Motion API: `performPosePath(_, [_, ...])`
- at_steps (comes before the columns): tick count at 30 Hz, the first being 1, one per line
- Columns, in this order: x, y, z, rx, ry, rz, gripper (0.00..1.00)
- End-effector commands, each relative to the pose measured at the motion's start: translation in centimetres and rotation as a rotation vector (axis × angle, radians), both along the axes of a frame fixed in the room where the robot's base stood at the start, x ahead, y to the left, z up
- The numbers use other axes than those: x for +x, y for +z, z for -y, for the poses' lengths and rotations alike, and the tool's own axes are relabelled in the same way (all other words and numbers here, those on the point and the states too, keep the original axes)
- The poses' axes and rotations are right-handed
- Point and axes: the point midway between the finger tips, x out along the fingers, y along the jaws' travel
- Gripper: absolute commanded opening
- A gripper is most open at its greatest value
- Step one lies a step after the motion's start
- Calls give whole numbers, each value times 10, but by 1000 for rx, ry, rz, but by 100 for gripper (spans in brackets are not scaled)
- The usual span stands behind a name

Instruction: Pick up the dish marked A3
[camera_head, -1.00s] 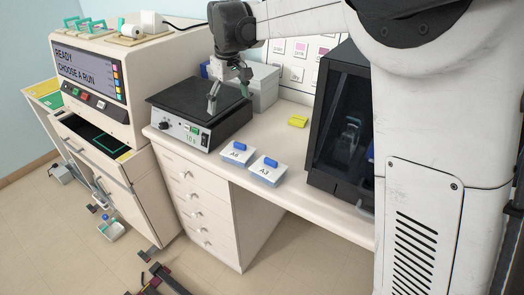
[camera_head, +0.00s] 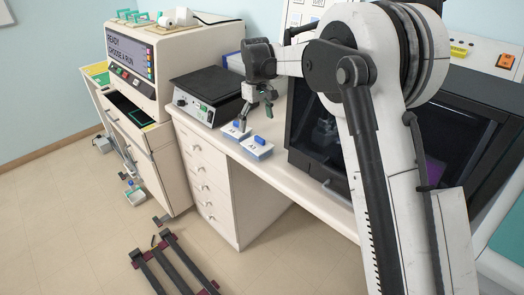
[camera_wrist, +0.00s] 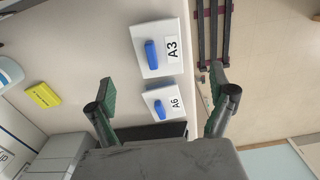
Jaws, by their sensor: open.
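The dish marked A3 (camera_head: 256,149) is a white box-like dish with a blue handle on top. It sits on the bench near the front edge, and in the wrist view it (camera_wrist: 143,62) is at the top centre, its label readable. The similar dish marked A6 (camera_head: 231,134) sits beside it on the left, and in the wrist view it (camera_wrist: 176,88) lies below A3. My gripper (camera_head: 257,117) is open and empty above the dishes. In the wrist view its green-padded fingertips (camera_wrist: 162,88) are apart, with A6 between them and A3 farther up.
A black-topped hotplate (camera_head: 208,88) stands left of the dishes, and a dark-windowed cabinet (camera_head: 305,140) stands to the right. A staining machine (camera_head: 145,55) is at the far left. A yellow block (camera_wrist: 43,96) lies on the bench. Bare benchtop surrounds the dishes.

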Motion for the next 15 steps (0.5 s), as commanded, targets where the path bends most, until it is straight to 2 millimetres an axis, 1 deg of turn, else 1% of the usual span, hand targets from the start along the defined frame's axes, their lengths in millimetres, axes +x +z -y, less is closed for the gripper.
performPosePath(1, [0,-11,0,0,0,0,89])
performPosePath(3, [0,-24,0,0,-1,0,89])
performPosePath(7, [0,-45,0,0,-1,0,89])
performPosePath(10, [0,-56,1,0,-1,0,89])
performPosePath(15, [0,-64,1,0,-1,0,89])
